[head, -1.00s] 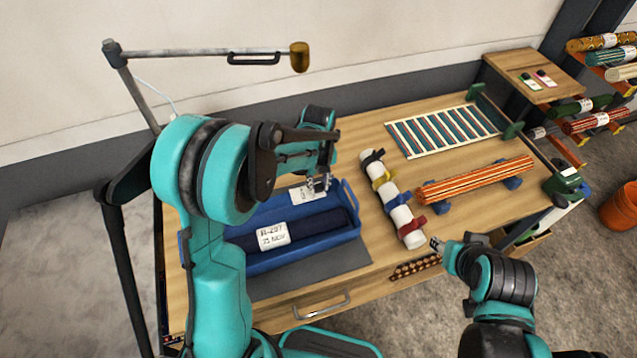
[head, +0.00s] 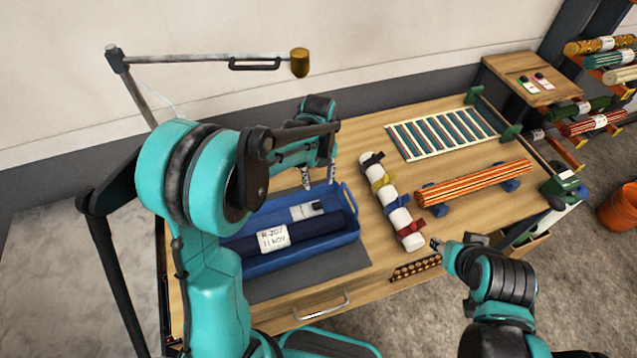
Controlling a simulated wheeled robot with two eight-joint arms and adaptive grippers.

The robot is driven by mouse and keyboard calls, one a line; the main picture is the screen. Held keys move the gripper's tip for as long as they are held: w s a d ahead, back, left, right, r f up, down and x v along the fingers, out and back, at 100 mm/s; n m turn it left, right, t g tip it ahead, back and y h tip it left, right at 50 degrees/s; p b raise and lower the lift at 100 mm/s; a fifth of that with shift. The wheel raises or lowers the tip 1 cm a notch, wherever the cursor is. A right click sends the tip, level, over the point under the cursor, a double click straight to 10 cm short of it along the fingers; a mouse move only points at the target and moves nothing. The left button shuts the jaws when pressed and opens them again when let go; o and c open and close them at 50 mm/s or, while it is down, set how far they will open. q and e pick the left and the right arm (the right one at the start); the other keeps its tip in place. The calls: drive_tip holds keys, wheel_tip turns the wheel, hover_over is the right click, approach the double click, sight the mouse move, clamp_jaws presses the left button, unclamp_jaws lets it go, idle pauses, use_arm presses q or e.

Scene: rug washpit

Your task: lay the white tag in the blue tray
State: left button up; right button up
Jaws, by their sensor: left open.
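The white tag (head: 302,211) lies flat inside the blue tray (head: 349,236), behind a dark blue rolled bundle (head: 325,225). The tag has a dark patch near its right end. A second white label (head: 273,239), with writing, is on the front of the dark roll. My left gripper (head: 320,177) is open and empty above the tray's back part, just above and apart from the tag. My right gripper (head: 437,244) is small in view, at the front edge of the table beside the white roll; its fingers are too small to read.
A white roll with coloured straps (head: 396,208) lies right of the tray. An orange striped roll (head: 475,182) rests on blue supports. A striped rug on a frame (head: 443,133) is at the back. A wooden side stand (head: 530,78) holds small tags. A lamp arm (head: 210,58) overhangs the left.

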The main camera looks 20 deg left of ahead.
use_arm(q)
wheel_tip(320, 180, up, 8)
drive_tip(key=p, duration=0.1)
drive_tip(key=s+a+r+n+t, duration=0.1)
drive_tip(key=s+r+n+t, duration=0.1)
drive_tip(key=s+n, duration=0.6)
drive_tip(key=s+a+r+n+t, duration=0.1)
drive_tip(key=s+n+t, duration=0.4)
drive_tip(key=n, duration=1.6)
drive_tip(key=s+r, duration=0.1)
drive_tip(key=s, duration=0.3)
drive_tip(key=shift+s+a+r, duration=0.15)
drive_tip(key=shift+s+r, duration=0.15)
drive_tip(key=shift+r, duration=0.1)
wheel_tip(320, 180, down, 10)
drive_tip(key=b, duration=0.9)
drive_tip(key=shift+b, duration=0.3)
